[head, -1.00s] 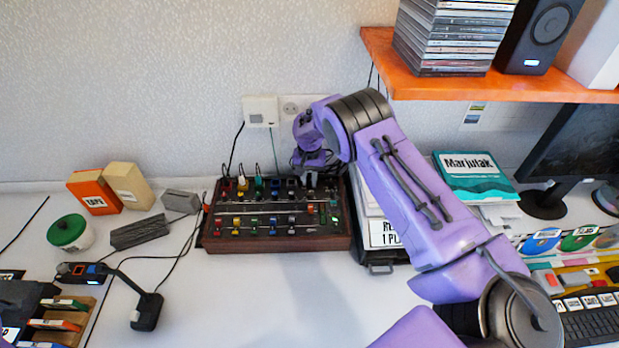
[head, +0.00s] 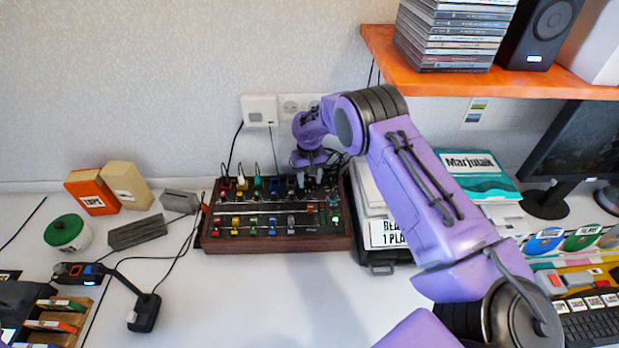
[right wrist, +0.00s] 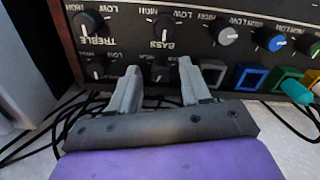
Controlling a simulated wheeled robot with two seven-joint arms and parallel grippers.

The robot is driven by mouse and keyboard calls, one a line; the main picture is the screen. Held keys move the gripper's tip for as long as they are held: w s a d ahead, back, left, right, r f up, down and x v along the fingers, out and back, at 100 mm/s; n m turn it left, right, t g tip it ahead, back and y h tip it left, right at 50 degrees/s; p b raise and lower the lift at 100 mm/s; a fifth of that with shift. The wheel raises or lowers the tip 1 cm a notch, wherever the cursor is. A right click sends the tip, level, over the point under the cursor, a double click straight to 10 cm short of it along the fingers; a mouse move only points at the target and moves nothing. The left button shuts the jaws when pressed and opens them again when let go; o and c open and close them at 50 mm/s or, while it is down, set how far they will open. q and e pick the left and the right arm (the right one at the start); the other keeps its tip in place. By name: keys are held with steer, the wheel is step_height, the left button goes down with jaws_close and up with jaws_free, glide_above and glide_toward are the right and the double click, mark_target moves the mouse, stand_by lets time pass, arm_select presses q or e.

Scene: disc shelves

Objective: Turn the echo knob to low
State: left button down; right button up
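The mixer (head: 275,243) is a dark panel in a wooden case, with rows of coloured knobs, against the wall. My right gripper (head: 310,178) is over its back right corner, pointing down. In the right wrist view, my right gripper (right wrist: 160,80) has its two grey fingers apart, with a small dark knob (right wrist: 161,72) showing between them; I cannot tell whether they touch it. The labels appear upside down; TREBLE and BASS can be read beside a treble knob (right wrist: 85,24) and a bass knob (right wrist: 164,26). No ECHO label can be read. My left gripper is not in view.
Cables (right wrist: 55,125) run behind the mixer. A black tray with papers (head: 384,240) stands right of it under my right arm. An orange shelf (head: 490,87) hangs at the upper right. The white table (head: 270,300) is clear in front of the mixer.

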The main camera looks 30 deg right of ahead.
mark_target(309, 181)
step_height(309, 181, up, 10)
steer(key=b, duration=0.2)
steer(key=shift+r, duration=0.25)
